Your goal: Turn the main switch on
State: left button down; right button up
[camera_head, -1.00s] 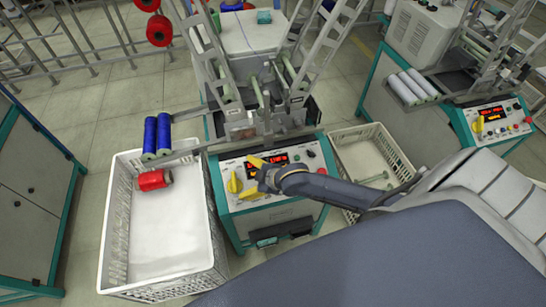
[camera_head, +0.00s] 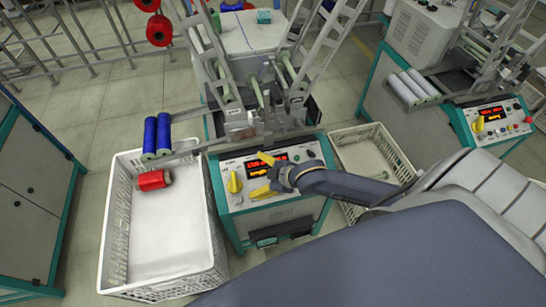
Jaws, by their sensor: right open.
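The main switch looks to be the yellow rotary knob (camera_head: 234,184) at the left of the front control panel (camera_head: 236,204) of the middle winding machine. Its handle looks roughly upright; the exact angle is too small to read. My right gripper (camera_head: 260,175) is in front of the panel, just right of the knob. Its two yellow fingers are spread, one above the other, with nothing between them. The gripper looks apart from the knob. The gripper and arm hide part of the panel's middle. The red lit display (camera_head: 280,158) shows partly behind the upper finger. My left gripper is out of view.
A white crate (camera_head: 118,235) with a red bobbin (camera_head: 153,180) stands left of the machine. Blue bobbins (camera_head: 150,137) rest on a rail above it. Another crate (camera_head: 345,137) stands to the right. A second machine with its own panel (camera_head: 500,122) is farther right.

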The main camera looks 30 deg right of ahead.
jog(key=v, duration=0.6)
jog(key=shift+d+r, duration=0.35)
jog(key=shift+d, duration=0.05)
dwell(0.3)
dwell(0.4)
jog(key=shift+s, duration=0.1)
jog(key=v, duration=0.7)
jog(key=shift+s+d+r, duration=0.1)
dwell(0.3)
